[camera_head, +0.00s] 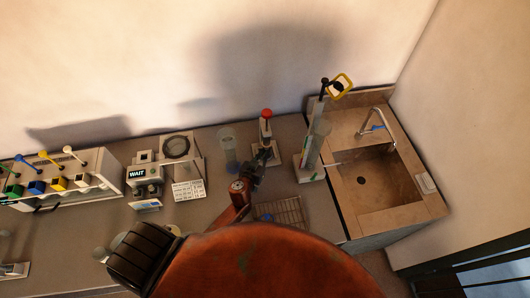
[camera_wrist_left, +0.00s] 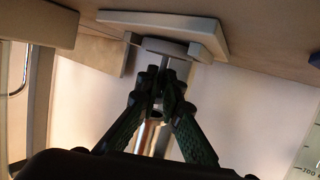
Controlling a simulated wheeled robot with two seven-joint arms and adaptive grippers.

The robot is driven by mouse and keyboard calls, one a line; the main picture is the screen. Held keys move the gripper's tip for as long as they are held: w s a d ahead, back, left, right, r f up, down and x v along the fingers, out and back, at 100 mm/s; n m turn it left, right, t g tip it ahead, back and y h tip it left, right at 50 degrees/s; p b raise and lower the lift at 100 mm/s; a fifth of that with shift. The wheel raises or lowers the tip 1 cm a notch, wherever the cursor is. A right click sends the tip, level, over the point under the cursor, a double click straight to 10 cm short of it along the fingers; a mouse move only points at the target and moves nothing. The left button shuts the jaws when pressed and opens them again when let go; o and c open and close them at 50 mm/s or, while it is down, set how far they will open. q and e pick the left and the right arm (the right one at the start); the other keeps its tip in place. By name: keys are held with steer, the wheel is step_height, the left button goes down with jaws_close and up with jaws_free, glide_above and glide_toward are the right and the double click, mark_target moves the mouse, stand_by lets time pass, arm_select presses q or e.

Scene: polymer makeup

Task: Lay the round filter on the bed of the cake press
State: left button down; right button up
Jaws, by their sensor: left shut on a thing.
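The cake press (camera_head: 266,128), with a red knob on top and a pale base, stands at the back middle of the bench. My left gripper (camera_head: 262,160) is at its front, low by the base. In the left wrist view the gripper (camera_wrist_left: 165,82) is shut on a thin pale piece (camera_wrist_left: 165,47), seen nearly edge-on, which looks like the round filter. It lies very close to the press's grey bed (camera_wrist_left: 205,48); whether they touch I cannot tell. A shiny metal cylinder (camera_wrist_left: 153,135) shows between the fingers. The right gripper is not in view.
A clear cylinder (camera_head: 227,145) stands left of the press. A tall stand (camera_head: 313,150) with a yellow handle is to the right, then a sink (camera_head: 385,182). A wire rack (camera_head: 282,212) lies in front. Instruments, including a WAIT display (camera_head: 143,173), fill the left side.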

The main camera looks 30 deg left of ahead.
arm_select(q)
steer(key=c, duration=2.6)
jaws_free()
steer(key=shift+f, duration=0.15)
steer(key=o, duration=0.5)
steer(key=v, duration=1.2)
steer(key=shift+r, duration=0.2)
